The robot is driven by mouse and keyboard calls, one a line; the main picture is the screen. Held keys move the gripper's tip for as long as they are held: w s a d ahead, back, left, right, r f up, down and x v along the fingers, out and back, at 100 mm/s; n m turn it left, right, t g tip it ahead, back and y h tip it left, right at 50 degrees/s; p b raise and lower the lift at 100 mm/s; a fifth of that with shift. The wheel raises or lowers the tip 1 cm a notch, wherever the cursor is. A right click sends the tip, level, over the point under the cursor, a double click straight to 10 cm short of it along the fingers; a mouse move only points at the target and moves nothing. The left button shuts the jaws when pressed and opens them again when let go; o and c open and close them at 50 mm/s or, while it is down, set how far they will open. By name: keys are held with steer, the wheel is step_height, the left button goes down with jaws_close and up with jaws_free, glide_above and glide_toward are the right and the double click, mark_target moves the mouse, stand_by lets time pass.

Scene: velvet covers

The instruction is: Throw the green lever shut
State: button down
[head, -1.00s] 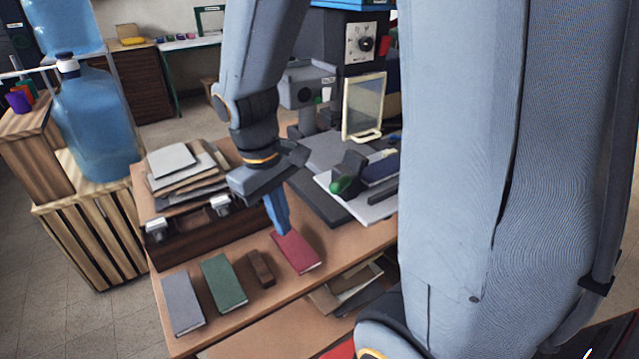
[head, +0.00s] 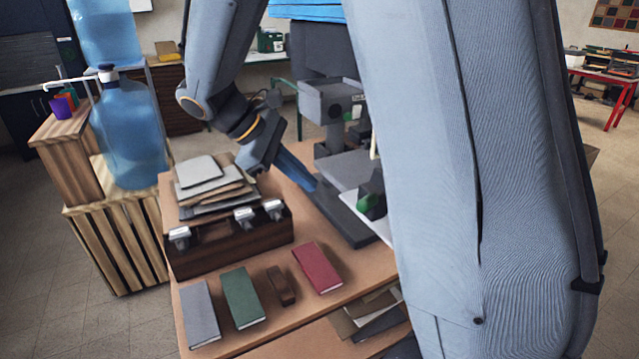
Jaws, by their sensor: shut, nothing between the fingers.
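The green lever (head: 371,206) is a dark part with a green end, low over a pale board right of centre in the head view. My arm hides its right side, so I cannot tell its full position. My gripper (head: 311,184) is shut and empty, its blue fingers slanting down to the right. The fingertips appear left of the green end, near the edge of a dark grey base (head: 343,224). I cannot tell whether they touch the base.
A grey machine head (head: 331,101) stands behind the base. A dark wooden case (head: 225,248) with metal clasps and stacked folders is at left. Grey (head: 198,312), green (head: 242,297) and red (head: 317,267) books and a brown block (head: 281,286) lie along the front.

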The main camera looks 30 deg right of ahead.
mark_target(369, 202)
steer(key=s+d+f+p, duration=0.3)
steer(key=s+d+f, duration=0.1)
steer(key=d, duration=0.4)
steer(key=shift+f, duration=0.6)
steer(key=shift+w+r, duration=0.1)
steer(key=shift+d+r+y+p, duration=0.15)
steer(key=shift+r+y+p, duration=0.2)
steer(key=shift+p, duration=0.25)
